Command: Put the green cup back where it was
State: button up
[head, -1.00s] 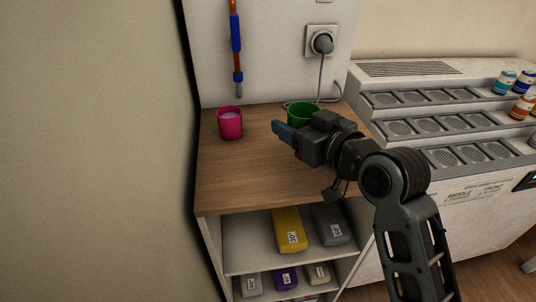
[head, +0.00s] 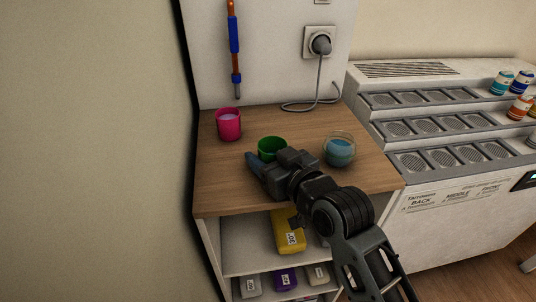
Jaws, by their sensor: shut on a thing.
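The green cup (head: 271,145) is in the head view, upright at the middle of the wooden counter, partly hidden behind my gripper. My gripper (head: 258,160) is at the cup's near side, with one blue finger visible at its left. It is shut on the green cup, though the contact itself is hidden. I cannot tell whether the cup's base touches the counter.
A pink cup (head: 229,124) stands at the back left of the wooden counter (head: 215,180). A clear glass with blue contents (head: 339,150) stands to the right. A cable (head: 300,106) loops at the back. A stepped white unit (head: 420,110) adjoins on the right.

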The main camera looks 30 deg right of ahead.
jog(key=shift+f, duration=0.15)
jog(key=o, duration=1.1)
jog(key=shift+r, duration=0.3)
jog(key=v, duration=1.2)
jog(key=shift+b, duration=0.4)
